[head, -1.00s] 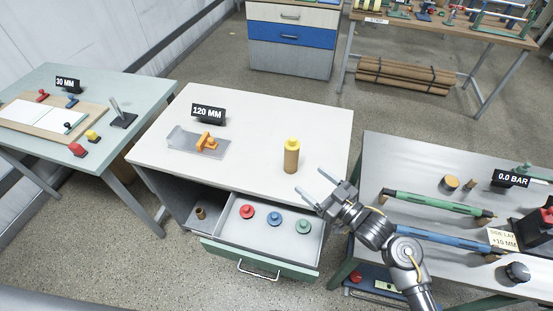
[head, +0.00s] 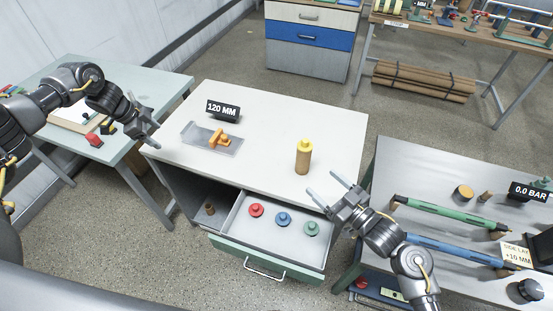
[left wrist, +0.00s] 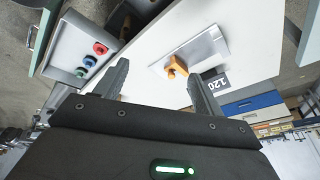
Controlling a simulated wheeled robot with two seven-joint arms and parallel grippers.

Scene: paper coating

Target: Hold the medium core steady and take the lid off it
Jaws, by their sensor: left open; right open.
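The medium core is likely the upright brown cylinder (head: 303,160) on the right part of the white table, with a yellow lid (head: 305,145) seated on top. My right gripper (head: 335,196) is open and empty, just right of and in front of the core, near the table's right edge, apart from it. My left gripper (head: 144,121) is open and empty, at the table's left edge, far from the core. In the left wrist view the left fingers (left wrist: 160,83) are spread with nothing between them; the core is not visible there.
An orange piece (head: 220,139) lies on a grey plate by the 120 MM sign (head: 223,110). The open drawer (head: 270,245) holds red (head: 256,210), blue (head: 283,218) and green (head: 311,228) lids. A grey bench (head: 440,185) with rollers stands right. The white tabletop's middle is clear.

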